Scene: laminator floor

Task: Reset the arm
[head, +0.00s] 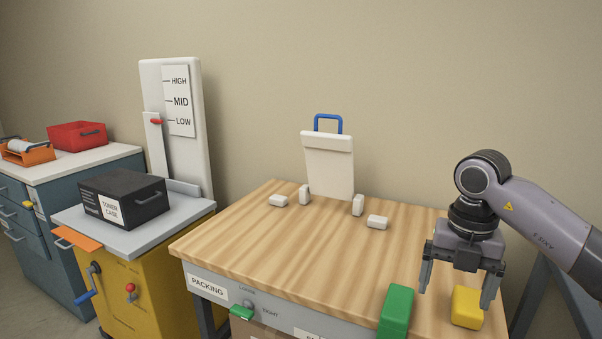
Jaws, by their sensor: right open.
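My right arm (550,220) comes in from the right side of the head view. Its gripper (458,288) points down over the right part of the wooden packing table (270,238). The jaws are open and apart, with nothing seen between them. A yellow block (467,307) lies on the table just behind or below the right-hand finger; I cannot tell whether they touch. A green block (397,308) stands at the table's front edge, left of the gripper. My left gripper does not show.
A white board with a blue handle (328,124) stands at the table's back among several small white blocks (377,222). Left are a yellow machine (140,290) with a black toner case (124,198), a level gauge (181,101), and a cabinet with a red bin (77,136). The table's middle is clear.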

